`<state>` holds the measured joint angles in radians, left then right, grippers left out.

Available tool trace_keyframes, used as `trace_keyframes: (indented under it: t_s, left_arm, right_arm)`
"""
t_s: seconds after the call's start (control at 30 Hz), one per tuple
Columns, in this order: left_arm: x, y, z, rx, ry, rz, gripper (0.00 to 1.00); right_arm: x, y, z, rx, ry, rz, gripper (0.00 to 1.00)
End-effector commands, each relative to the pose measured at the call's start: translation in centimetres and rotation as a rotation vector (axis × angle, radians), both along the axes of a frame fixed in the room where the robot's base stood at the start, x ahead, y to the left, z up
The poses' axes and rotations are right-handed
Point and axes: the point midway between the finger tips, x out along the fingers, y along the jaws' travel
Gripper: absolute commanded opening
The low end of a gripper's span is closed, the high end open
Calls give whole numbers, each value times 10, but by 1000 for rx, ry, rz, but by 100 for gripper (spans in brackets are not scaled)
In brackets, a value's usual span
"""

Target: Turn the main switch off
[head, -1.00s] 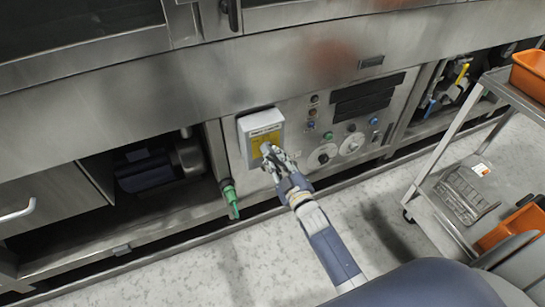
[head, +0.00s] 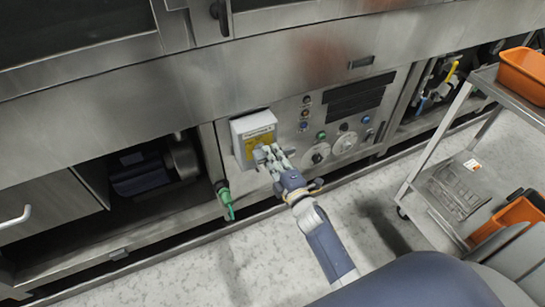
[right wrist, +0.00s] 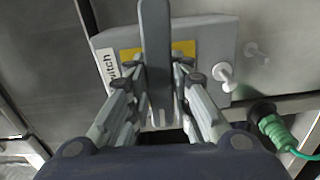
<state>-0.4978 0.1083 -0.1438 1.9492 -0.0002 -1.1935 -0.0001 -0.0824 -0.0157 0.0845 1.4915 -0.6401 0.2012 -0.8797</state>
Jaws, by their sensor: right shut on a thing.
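The main switch is a pale grey box (head: 239,136) with a yellow plate on its front, low on the steel machine panel. In the right wrist view its plate (right wrist: 213,42) carries a label reading "switch" and a yellow area behind a grey handle (right wrist: 155,45). My right gripper (head: 264,155) is at the front of the box. In the right wrist view its fingers (right wrist: 155,85) are on both sides of the handle, shut on it. The fingers partly hide the yellow plate and the handle's lower end. My left gripper is not in view.
A green plug (head: 224,193) with a cable hangs below left of the box. Buttons and round dials (head: 316,153) sit right of it. A steel cart (head: 436,150) with orange bins (head: 524,74) stands at right. The pale floor in front is partly clear.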

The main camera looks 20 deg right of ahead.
Motion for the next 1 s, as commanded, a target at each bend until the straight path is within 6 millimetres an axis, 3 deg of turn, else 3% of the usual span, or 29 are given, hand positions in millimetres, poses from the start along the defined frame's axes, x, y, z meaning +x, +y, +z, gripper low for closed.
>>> trace_keyframes:
  t_s: [0.73, 0.77, 0.8, 0.83, 1.0]
  left_arm:
    - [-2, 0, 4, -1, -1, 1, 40]
    - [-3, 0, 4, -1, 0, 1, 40]
    - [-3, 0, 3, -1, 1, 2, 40]
    - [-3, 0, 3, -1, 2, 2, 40]
    - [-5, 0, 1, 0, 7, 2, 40]
  right_arm:
    - [0, 1, 2, -89, -3, 1, 0]
    - [0, 1, 2, -89, -3, 1, 26]
    - [0, 1, 2, -89, -3, 1, 36]
    - [0, 1, 2, -88, -3, 1, 40]
    - [0, 0, 2, -87, -3, 0, 40]
